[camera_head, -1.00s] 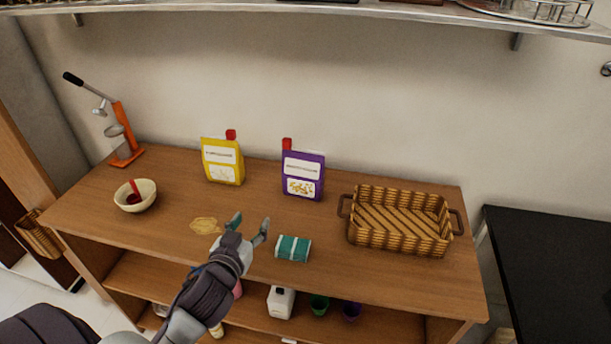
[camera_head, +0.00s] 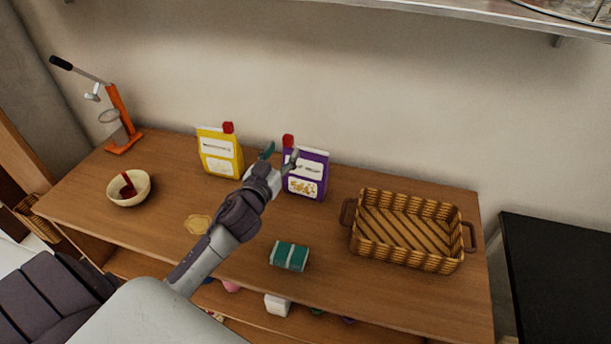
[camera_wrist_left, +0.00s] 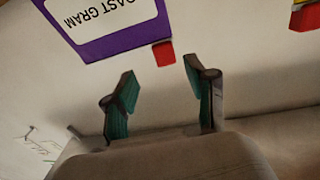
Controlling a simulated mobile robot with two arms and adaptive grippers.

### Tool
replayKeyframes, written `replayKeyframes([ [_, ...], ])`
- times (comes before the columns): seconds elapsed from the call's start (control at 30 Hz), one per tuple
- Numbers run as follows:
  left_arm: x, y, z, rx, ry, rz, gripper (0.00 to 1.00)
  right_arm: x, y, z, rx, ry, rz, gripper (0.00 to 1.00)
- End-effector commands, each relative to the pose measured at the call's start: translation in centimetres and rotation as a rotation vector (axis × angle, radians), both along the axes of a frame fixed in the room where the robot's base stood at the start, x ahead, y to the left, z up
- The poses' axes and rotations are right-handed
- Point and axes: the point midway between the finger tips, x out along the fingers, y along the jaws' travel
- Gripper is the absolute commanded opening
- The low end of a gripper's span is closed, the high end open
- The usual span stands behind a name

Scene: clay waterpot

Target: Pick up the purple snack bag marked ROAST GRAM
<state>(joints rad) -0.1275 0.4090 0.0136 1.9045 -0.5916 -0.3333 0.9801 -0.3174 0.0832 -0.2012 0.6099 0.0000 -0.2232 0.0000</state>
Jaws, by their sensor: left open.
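The purple snack bag (camera_head: 308,184) with a white label stands upright at the back of the wooden counter, beside a red cap-like piece (camera_head: 288,141). In the left wrist view the purple bag (camera_wrist_left: 115,42) appears upside down, with "AST GRAM" readable on its label. My left gripper (camera_head: 281,153) is open and empty, just left of the bag's upper part in the head view. In the left wrist view its two teal-padded fingers (camera_wrist_left: 163,88) are spread, with the red piece (camera_wrist_left: 163,53) beyond the gap. My right gripper is not in view.
A yellow bag (camera_head: 219,157) stands left of the purple one. A wicker basket (camera_head: 408,258) sits to the right, and a teal box (camera_head: 289,257) lies near the front. A bowl (camera_head: 140,181) and an orange press (camera_head: 122,120) are at the left.

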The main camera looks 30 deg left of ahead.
Motion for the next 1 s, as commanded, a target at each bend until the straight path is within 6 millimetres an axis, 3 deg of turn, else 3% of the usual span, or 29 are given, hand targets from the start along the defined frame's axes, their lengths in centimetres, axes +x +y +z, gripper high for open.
replayKeyframes([
  [0.33, 3.4, 1.3, 0.7, 0.002, 0.000, 0.001, 0.56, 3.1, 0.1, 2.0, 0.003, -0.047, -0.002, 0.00],
  [0.5, 5.4, 1.7, 0.5, 0.000, 0.000, 0.001, 0.56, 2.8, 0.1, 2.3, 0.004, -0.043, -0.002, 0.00],
  [0.77, 5.8, 1.7, 0.2, 0.000, 0.001, 0.000, 0.56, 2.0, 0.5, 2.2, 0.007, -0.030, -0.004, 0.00],
  [0.8, 5.8, 1.7, 0.3, 0.000, 0.001, 0.000, 0.55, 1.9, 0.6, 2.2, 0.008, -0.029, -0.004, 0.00],
  [1.0, 5.8, 1.7, 0.3, 0.000, 0.001, 0.000, 0.21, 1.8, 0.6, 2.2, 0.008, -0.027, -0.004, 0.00],
])
